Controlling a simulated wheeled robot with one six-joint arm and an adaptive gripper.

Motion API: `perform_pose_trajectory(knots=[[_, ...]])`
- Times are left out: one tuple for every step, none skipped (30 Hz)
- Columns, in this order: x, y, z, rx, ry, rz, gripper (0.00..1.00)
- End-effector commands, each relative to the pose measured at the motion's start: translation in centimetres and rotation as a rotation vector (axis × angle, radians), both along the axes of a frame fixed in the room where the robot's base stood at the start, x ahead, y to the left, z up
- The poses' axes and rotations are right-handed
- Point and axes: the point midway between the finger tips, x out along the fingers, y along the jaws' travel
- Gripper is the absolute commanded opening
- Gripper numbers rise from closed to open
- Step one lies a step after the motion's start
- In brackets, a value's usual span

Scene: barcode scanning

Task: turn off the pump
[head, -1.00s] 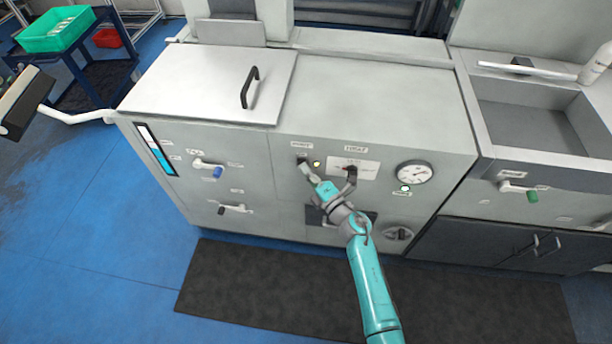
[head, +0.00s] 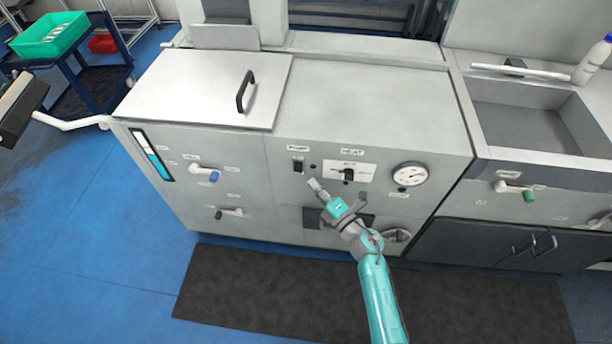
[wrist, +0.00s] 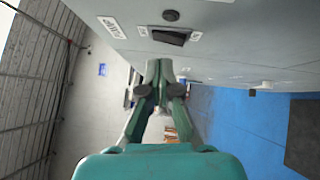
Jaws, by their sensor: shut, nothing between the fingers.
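A black rocker switch (head: 298,167) sits on the front panel of the grey machine under a small label that I cannot read surely. A dark round lamp (head: 313,166) is just right of it. In the wrist view the switch (wrist: 172,37) and the lamp (wrist: 171,15) show at the top. My gripper (head: 314,184) is shut and empty, below and right of the switch, apart from it. Its fingers (wrist: 159,68) are together in the wrist view.
A rotary knob (head: 347,175) under a HEAT label and a round gauge (head: 409,175) are right of the switch. Blue-handled (head: 213,177) and dark-handled (head: 220,214) valves stick out at left. A sink (head: 525,118) is at right.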

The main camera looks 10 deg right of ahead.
Motion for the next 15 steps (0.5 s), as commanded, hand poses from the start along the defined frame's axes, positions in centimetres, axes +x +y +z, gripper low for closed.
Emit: perform_pose_trajectory(knots=[[-1.0, -0.6, -0.2, 0.0, 0.002, -0.003, 0.0], [-1.5, -0.8, -0.3, -0.001, 0.002, -0.002, 0.0], [-2.2, -1.2, -0.4, -0.001, 0.003, -0.003, 0.0], [-2.6, -1.4, -0.4, -0.001, 0.002, -0.002, 0.0], [-3.1, -1.6, -0.4, -0.001, 0.002, -0.001, 0.0], [-3.6, -1.9, -0.5, 0.0, 0.002, -0.001, 0.0], [-3.9, -2.1, -0.5, 0.0, 0.002, -0.002, 0.0], [-4.3, -2.2, -0.6, 0.0, 0.002, -0.001, 0.0], [-4.7, -2.4, -0.6, 0.0, 0.001, 0.0, 0.0], [-4.9, -2.5, -0.6, 0.0, 0.001, 0.0, 0.0], [-5.1, -2.6, -0.6, 0.0, 0.001, 0.0, 0.0], [-5.3, -2.7, -0.6, 0.0, 0.001, 0.0, 0.0], [-5.4, -2.8, -0.6, 0.0, 0.001, 0.0, 0.0], [-5.5, -2.8, -0.7, 0.0, 0.001, 0.0, 0.0], [-5.6, -2.8, -0.7, 0.0, 0.001, 0.001, 0.0]])
